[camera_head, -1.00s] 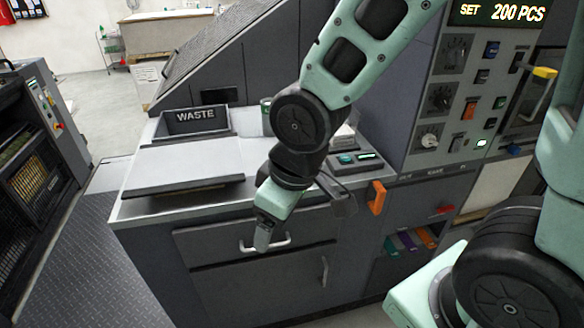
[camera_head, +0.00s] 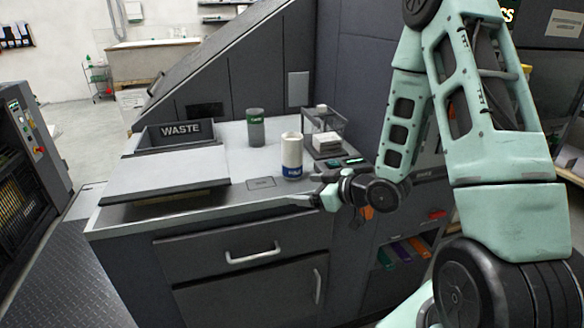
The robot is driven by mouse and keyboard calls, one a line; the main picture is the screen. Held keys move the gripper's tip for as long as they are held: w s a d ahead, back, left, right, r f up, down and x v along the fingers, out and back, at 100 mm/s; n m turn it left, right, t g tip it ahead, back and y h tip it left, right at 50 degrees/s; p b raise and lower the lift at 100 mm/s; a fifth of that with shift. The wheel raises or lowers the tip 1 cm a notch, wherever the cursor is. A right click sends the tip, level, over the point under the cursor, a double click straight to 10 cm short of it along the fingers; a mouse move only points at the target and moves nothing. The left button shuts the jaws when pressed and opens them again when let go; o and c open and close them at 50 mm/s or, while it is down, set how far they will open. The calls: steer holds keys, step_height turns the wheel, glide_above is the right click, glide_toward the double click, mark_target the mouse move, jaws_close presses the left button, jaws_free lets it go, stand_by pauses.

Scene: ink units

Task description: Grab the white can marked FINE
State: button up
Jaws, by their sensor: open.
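A white can (camera_head: 292,150) with a blue band near its base stands upright on the grey counter, near its front right part. The marking on it is too small to read. My gripper (camera_head: 304,198) is at the counter's front edge, below and slightly right of the white can in the picture. It is open and empty, pointing left, apart from the can. A grey can (camera_head: 256,130) with a green band stands upright behind and to the left of the white can.
A clear-sided box with white contents (camera_head: 325,138) stands right of the white can, with a small lit device (camera_head: 350,162) in front. A WASTE bin (camera_head: 180,130) and a flat pale panel (camera_head: 178,168) take up the left. A sloped machine housing rises behind.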

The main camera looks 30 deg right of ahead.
steer(key=s+d+m+t+h+b, duration=0.1)
steer(key=s+d+m+t+b, duration=0.1)
steer(key=s+d+t, duration=0.45)
steer(key=g+p, duration=0.2)
steer(key=p, duration=0.1)
glide_toward(300, 164)
steer(key=shift+m, duration=0.3)
steer(key=w, duration=0.4)
steer(key=w+a, duration=0.1)
steer(key=w, duration=0.1)
steer(key=shift+a+f, duration=0.1)
steer(key=shift+f, duration=0.3)
steer(key=w, duration=0.1)
steer(key=w+p, duration=0.2)
steer(key=w, duration=0.1)
steer(key=shift+a+r, duration=0.3)
steer(key=shift+a, duration=0.1)
steer(key=shift+w+a+f, duration=0.1)
steer(key=shift+w, duration=0.5)
steer(key=c, duration=1.1)
